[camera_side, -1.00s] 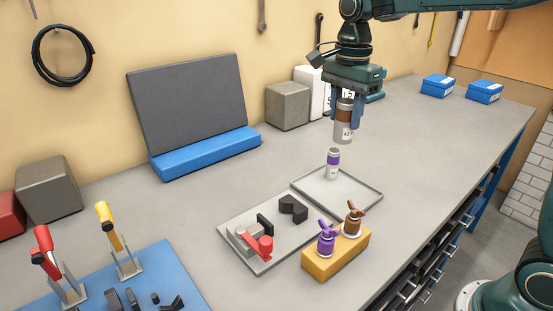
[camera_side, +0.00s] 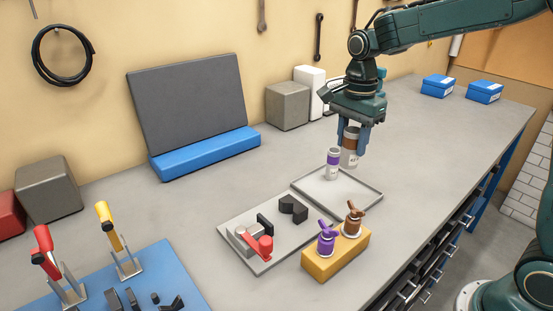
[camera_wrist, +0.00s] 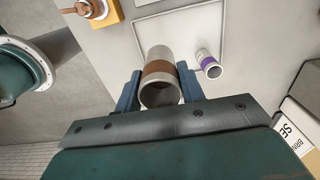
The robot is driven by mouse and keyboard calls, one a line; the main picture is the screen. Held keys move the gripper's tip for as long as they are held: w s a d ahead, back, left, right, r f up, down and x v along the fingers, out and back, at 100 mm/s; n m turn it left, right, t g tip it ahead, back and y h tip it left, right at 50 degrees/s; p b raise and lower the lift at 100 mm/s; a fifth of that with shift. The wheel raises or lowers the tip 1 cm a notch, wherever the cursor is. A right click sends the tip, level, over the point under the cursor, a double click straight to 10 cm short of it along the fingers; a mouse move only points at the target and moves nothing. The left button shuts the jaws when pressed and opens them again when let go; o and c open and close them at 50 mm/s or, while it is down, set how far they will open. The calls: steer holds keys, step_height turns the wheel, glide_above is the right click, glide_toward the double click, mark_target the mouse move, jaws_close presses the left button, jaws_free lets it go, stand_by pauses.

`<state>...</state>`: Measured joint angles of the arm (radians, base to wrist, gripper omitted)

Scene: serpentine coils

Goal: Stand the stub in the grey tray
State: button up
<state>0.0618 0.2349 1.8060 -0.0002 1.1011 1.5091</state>
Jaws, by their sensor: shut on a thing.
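My gripper (camera_side: 351,142) is shut on a pipe stub with a brown band (camera_side: 350,160). The stub is upright and hangs low at the back of the grey tray (camera_side: 352,194); I cannot tell whether its bottom touches. In the wrist view my gripper (camera_wrist: 160,88) has one finger on each side of the brown-banded stub (camera_wrist: 159,72), with its open end facing the camera. A smaller stub with a purple band (camera_side: 333,168) stands in the tray, just left of the held one. It also shows in the wrist view (camera_wrist: 208,65), to the right of my gripper.
A yellow block (camera_side: 335,259) with purple and brown valves stands at the tray's front. A grey plate (camera_side: 250,262) with a red-handled clamp and black blocks lies left of the tray. The tray's front half is bare.

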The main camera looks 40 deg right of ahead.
steer(key=shift+f, duration=5.85)
steer(key=shift+f, duration=0.1)
steer(key=o, duration=1.3)
step_height(320, 180, up, 12)
steer(key=shift+r, duration=0.15)
